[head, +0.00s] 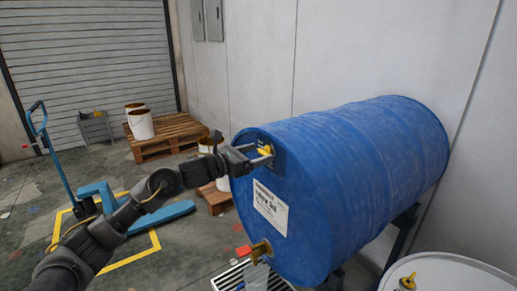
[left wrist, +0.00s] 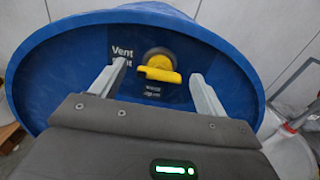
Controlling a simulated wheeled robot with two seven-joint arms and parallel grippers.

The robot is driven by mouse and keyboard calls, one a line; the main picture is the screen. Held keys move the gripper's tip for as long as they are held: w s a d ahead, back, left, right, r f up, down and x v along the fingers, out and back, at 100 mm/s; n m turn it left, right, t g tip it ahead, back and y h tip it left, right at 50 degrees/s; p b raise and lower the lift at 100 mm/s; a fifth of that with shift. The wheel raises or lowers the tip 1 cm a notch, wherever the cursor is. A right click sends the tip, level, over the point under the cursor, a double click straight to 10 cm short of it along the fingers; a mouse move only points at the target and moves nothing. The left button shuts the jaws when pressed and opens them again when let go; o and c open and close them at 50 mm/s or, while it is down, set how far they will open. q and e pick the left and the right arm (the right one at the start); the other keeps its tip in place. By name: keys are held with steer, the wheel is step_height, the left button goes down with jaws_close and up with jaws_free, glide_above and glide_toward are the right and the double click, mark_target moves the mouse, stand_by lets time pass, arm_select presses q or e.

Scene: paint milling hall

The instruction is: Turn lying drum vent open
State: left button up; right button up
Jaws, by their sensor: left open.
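The blue drum (head: 350,170) lies on its side on a dark stand, its round end facing left. The yellow vent handle (head: 265,150) sits high on that end, on a dark label. My left gripper (head: 262,156) is open at the vent. In the left wrist view its two fingers (left wrist: 155,82) stand either side of the handle, with gaps on both sides. My right gripper is not in view.
A brass tap (head: 260,250) is low on the drum end, above a slatted grate (head: 245,276). A white drum top (head: 440,275) is at lower right. A blue pallet jack (head: 100,195) and a wooden pallet (head: 165,135) with buckets stand behind my left arm. The wall is close behind the drum.

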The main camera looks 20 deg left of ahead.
arm_select(q)
steer(key=shift+w+d, duration=0.3)
steer(key=shift+w, duration=0.05)
steer(key=shift+c, duration=0.2)
steer(key=c, duration=0.9)
steer(key=shift+c, duration=0.2)
